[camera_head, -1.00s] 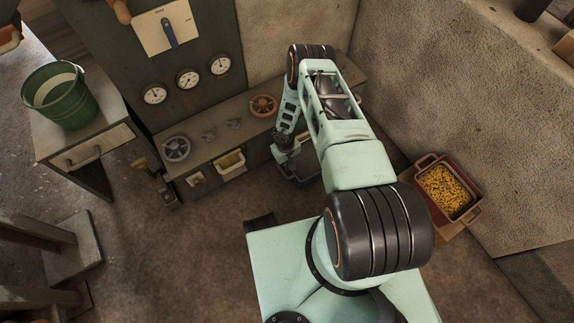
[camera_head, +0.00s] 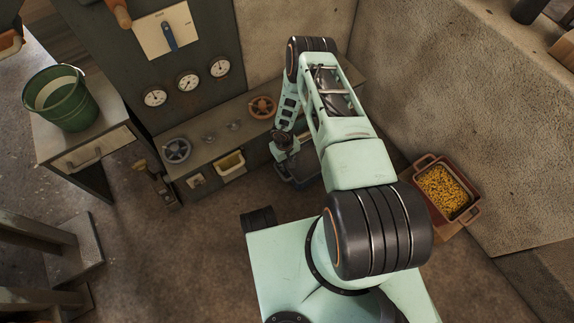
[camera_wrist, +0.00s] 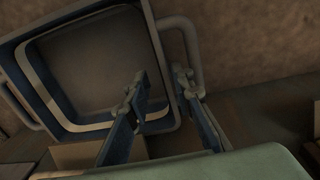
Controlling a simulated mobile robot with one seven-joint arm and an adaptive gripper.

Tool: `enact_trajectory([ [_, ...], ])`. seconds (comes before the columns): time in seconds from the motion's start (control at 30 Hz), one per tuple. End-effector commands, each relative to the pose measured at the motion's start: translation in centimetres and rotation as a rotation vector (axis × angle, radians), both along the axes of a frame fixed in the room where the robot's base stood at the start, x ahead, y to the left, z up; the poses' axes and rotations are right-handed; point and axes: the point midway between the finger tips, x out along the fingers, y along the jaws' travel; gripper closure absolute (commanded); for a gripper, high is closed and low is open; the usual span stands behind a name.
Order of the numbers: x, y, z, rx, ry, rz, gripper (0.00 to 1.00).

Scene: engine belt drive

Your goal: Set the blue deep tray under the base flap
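The blue deep tray (camera_wrist: 95,65), with a grey inside, blue walls and bar handles, fills the upper left of the wrist view. It stands low by the cabinet in the head view (camera_head: 302,180), partly hidden by my arm. My gripper (camera_wrist: 160,80) has its fingers apart at the tray's right side. One finger overlaps the tray's inside and the other lies near the right handle; I see no firm contact. A small pale yellow flap-like part (camera_head: 230,163) is low on the cabinet front; I cannot tell whether it is the base flap.
A red pan (camera_head: 445,190) of yellow pieces stands right, near the stone wall. A green bucket (camera_head: 65,100) sits on the left table. The brown floor (camera_head: 190,240) at centre left is clear.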

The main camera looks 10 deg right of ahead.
Motion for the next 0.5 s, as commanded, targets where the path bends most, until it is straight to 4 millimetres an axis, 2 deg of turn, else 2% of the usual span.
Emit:
enact_trajectory([
  [0.03,0.1,0.0,1.8,0.001,-0.002,0.000,0.78],
  [0.2,0.0,0.2,5.5,-0.001,0.000,0.000,0.78],
  [0.4,-0.1,0.3,8.6,0.000,0.000,-0.001,0.78],
  [0.5,-0.2,0.4,9.3,0.000,0.001,0.000,0.78],
])
